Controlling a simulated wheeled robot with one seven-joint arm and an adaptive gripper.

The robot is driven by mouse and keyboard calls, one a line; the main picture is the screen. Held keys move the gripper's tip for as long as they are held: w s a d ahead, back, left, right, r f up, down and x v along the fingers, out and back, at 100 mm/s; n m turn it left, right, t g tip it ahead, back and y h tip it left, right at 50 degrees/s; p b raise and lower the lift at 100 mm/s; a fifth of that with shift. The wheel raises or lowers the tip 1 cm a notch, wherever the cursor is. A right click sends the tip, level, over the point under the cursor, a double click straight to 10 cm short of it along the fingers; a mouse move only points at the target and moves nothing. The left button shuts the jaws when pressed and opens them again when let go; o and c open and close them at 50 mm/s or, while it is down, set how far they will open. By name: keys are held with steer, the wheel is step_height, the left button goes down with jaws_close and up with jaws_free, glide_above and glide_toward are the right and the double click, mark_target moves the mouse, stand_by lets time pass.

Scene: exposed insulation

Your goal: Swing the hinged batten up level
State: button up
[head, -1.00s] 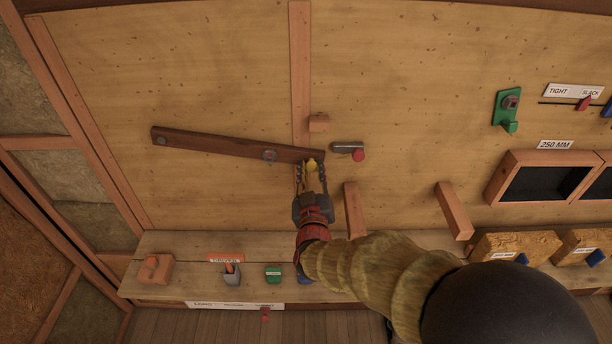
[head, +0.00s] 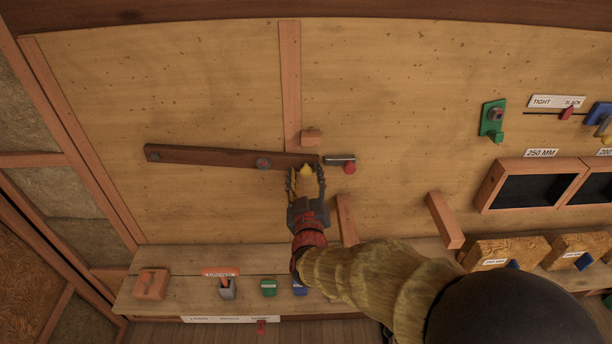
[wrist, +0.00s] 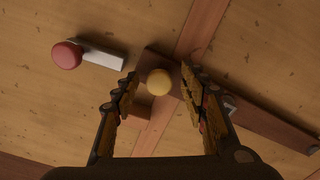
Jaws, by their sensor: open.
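The dark brown batten (head: 205,158) lies across the wall, its right end slightly lower than its left in the head view. A round bolt (head: 264,163) shows on it right of its middle, and another at its left end. In the wrist view the batten (wrist: 268,125) carries a round yellow knob (wrist: 159,82) near its end. My gripper (head: 306,168) is at the batten's right end, from below. Its fingers (wrist: 158,88) are spread on both sides of the knob, with gaps showing in the wrist view.
A metal bolt with a red knob (head: 349,168) sits on the wall just right of the batten's end. A small wooden block (head: 311,137) is above it. A shelf (head: 190,296) with several items runs below. Two wooden pegs stick out at lower right.

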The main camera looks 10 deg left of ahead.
steer(key=shift+s, duration=0.1)
steer(key=v, duration=1.1)
steer(key=shift+s, duration=0.4)
steer(key=shift+c, duration=0.4)
